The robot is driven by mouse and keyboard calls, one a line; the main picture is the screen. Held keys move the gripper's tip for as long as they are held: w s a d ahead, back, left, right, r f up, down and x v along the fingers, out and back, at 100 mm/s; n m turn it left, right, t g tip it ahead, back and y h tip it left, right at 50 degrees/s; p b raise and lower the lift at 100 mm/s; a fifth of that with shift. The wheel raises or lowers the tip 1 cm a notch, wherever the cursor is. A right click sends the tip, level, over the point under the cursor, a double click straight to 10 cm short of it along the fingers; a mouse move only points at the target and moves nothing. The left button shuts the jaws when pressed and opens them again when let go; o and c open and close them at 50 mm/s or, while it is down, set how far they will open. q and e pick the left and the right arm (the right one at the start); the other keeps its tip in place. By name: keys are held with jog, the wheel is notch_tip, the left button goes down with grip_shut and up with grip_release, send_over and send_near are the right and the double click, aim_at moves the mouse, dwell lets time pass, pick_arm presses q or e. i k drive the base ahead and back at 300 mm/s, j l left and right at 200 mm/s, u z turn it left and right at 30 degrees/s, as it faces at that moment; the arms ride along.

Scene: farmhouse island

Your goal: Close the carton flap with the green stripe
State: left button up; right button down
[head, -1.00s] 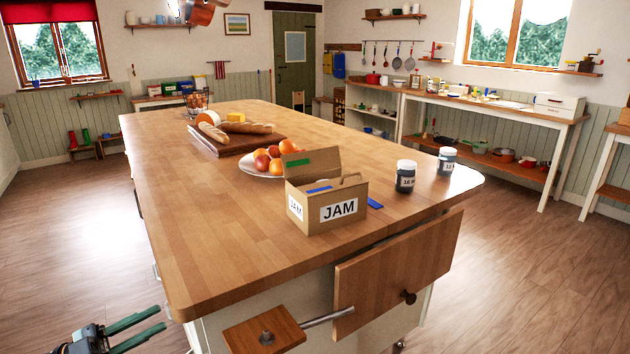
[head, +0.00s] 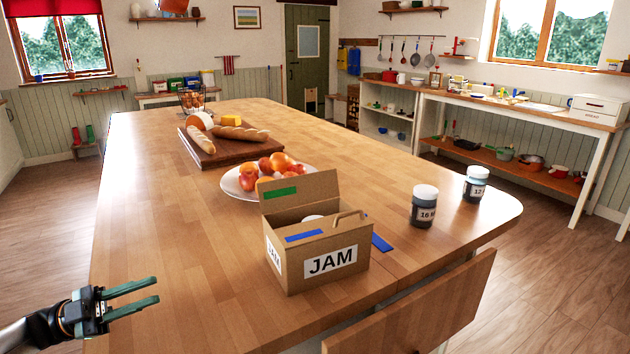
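The brown JAM carton (head: 310,264) stands open on the wooden island. Its flap with the green stripe (head: 312,193) stands up at the back, tilted a little away from the opening. A blue stripe (head: 304,236) shows at the carton's front, and a flap with another blue stripe (head: 379,241) sticks out at the right. A pale round thing (head: 312,217) shows partly inside. My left gripper (head: 156,291) is open and empty at the lower left, well left of the carton and touching nothing. My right gripper is out of view.
Two dark jars with white lids, one (head: 424,207) nearer and one (head: 475,186) farther, stand right of the carton. A fruit plate (head: 233,186) sits close behind it. A breadboard (head: 195,152) lies farther back. The island top (head: 190,235) left of the carton is clear.

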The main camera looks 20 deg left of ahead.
aim_at(282, 194)
jog(key=i, duration=1.1)
